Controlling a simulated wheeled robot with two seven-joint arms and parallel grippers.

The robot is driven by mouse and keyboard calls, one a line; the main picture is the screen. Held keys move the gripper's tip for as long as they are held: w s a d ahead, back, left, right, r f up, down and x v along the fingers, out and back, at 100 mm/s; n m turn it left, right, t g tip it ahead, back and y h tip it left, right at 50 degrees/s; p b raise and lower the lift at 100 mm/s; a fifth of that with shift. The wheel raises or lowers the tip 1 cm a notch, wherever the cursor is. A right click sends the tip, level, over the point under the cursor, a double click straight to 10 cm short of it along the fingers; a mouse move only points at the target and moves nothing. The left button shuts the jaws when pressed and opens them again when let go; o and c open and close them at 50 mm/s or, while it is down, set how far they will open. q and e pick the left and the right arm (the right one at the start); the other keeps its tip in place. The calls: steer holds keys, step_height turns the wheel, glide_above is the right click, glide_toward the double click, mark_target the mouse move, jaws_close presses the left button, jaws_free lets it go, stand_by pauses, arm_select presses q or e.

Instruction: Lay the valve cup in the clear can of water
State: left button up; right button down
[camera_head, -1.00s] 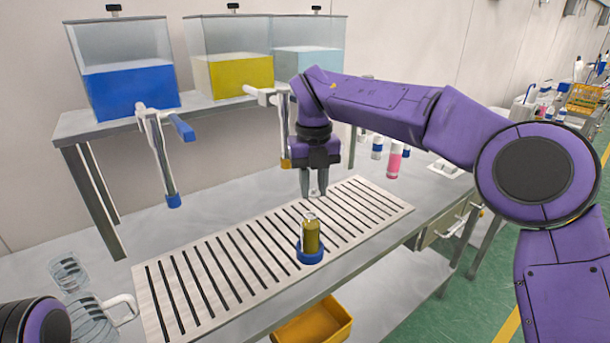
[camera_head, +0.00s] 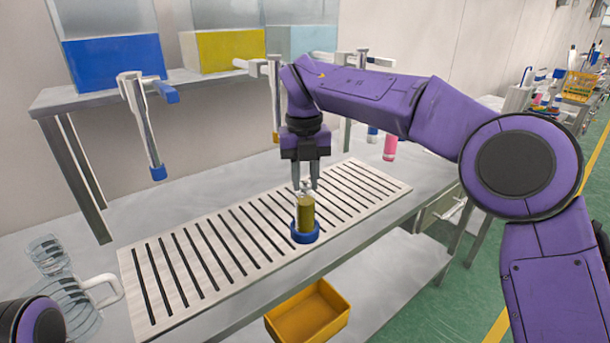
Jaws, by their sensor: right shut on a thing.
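A small clear can (camera_head: 306,214) with olive-yellow liquid, not plain water, stands upright in a blue ring holder (camera_head: 305,236) on the slatted grate. My right gripper (camera_head: 306,187) points straight down over the can's mouth, shut on a small grey piece, seemingly the valve cup (camera_head: 306,186). The piece is at the can's top; I cannot tell whether it touches the rim, and the fingers partly hide it. My left gripper is out of view; only a bit of my left arm shows at the lower left.
The slatted grate (camera_head: 185,283) runs along the steel bench. Taps (camera_head: 140,125) hang from the shelf with blue, yellow and pale tanks behind. Clear jugs (camera_head: 70,290) stand at the left. A yellow bin (camera_head: 307,312) sits below the bench front. A pink bottle (camera_head: 390,147) stands behind my right arm.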

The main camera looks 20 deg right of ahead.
steer(key=shift+r+p, duration=0.1)
steer(key=shift+p, duration=0.5)
stand_by(1.3)
steer(key=shift+c, duration=1.2)
jaws_free()
